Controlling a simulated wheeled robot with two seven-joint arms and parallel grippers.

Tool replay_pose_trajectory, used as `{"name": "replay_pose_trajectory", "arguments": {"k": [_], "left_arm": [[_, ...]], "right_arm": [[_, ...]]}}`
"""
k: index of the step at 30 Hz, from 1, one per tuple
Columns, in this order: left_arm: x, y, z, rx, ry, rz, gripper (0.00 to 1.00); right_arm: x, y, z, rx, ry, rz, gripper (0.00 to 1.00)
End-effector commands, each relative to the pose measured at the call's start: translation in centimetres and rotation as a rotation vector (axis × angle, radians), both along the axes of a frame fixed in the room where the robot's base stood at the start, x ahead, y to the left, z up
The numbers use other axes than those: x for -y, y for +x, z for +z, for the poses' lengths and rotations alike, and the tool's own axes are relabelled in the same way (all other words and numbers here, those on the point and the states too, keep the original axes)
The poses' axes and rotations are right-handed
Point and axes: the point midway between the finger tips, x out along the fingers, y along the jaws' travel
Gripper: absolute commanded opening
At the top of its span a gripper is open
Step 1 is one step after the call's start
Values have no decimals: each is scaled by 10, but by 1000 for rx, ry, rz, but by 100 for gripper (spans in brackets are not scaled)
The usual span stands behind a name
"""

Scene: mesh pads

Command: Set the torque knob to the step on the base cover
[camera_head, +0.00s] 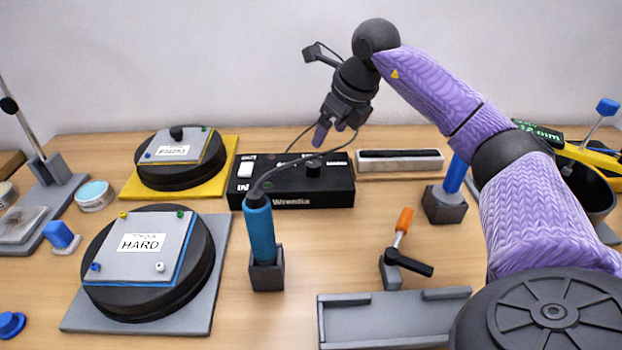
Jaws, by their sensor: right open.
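A black control box (325,188) stands at the back middle of the table, with a black knob (313,168) on its top. Any marks around the knob are too small to read. Two round black bases carry grey covers. The front cover (170,240) has a label (141,243) reading HARD. The back cover (195,145) has a label (173,151) that seems to read FIRM. My right gripper (338,136) is open and empty, pointing down above and behind the box, apart from the knob. My left gripper is out of view.
A blue-handled driver (260,232) stands in a dark holder before the box, its cable running to the box. An orange-handled tool (403,222), a grey tray (390,320) and a blue-topped holder (445,205) are to the right. Bare table lies between them.

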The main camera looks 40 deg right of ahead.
Motion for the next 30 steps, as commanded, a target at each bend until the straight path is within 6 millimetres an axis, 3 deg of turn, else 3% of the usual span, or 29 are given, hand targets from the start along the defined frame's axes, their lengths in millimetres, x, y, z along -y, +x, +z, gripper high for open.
{"name": "replay_pose_trajectory", "arguments": {"k": [12,16,24,30], "left_arm": [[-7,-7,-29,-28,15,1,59],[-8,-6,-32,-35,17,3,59],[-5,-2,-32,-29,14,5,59],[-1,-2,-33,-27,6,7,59]], "right_arm": [[-4,31,-78,-2,2,1,81],[-5,36,-89,-1,0,-1,81],[-5,37,-89,1,0,0,81],[-5,37,-89,1,-1,0,39]]}}
